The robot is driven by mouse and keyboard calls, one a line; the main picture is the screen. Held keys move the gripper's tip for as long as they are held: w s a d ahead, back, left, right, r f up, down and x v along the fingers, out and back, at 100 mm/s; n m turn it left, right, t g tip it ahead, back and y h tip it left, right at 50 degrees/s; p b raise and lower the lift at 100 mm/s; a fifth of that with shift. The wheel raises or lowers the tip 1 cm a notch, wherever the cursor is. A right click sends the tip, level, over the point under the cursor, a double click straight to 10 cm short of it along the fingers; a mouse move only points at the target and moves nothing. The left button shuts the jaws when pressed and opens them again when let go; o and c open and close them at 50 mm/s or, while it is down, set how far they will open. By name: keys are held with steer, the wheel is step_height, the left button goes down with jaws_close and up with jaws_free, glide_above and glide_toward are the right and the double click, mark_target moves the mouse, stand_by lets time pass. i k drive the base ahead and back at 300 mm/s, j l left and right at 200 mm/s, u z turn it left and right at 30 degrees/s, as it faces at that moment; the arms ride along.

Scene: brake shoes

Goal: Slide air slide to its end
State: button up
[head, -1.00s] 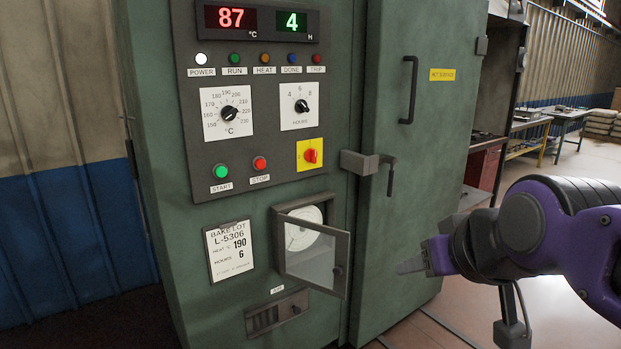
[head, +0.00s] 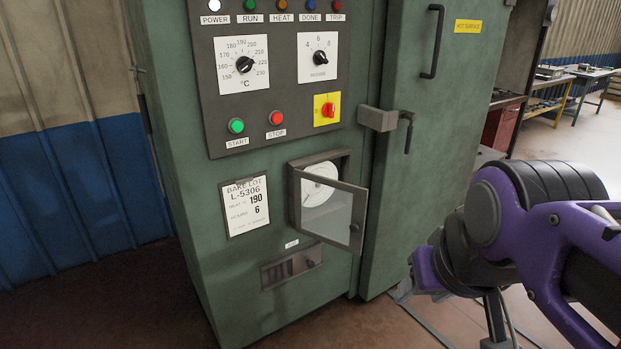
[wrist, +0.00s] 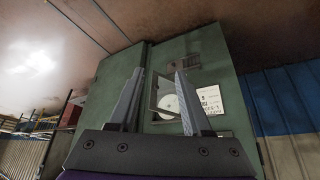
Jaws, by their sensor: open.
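The air slide (head: 291,267) is a dark slotted plate low on the green oven's front, under the small "AIR" label. A small dark knob (head: 310,263) sits at its right end. In the wrist view the air slide (wrist: 186,64) shows beyond the fingers, upside down. My gripper (wrist: 161,75) is open and empty, its two fingers apart and pointing toward the oven front. In the head view my gripper (head: 413,277) is at the right, to the right of the air slide and clear of the oven.
A small glass-windowed door (head: 330,215) stands open above the air slide, sticking out from the front. The oven's large door (head: 430,150) with its latch handle (head: 407,130) is shut at the right. A lot card (head: 245,205) hangs at the left. Floor before the oven is open.

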mark_target(309, 259)
steer(key=u, duration=0.35)
steer(key=i+l+u, duration=0.3)
steer(key=l+u, duration=0.25)
steer(key=l, duration=0.15)
steer(key=i+l, duration=0.15)
steer(key=l, duration=0.25)
steer(key=i+l+u, duration=0.15)
steer(key=l, duration=0.25)
steer(key=i+l, duration=0.15)
steer(key=l, duration=0.25)
steer(key=i+l+u, duration=0.15)
steer(key=l, duration=0.3)
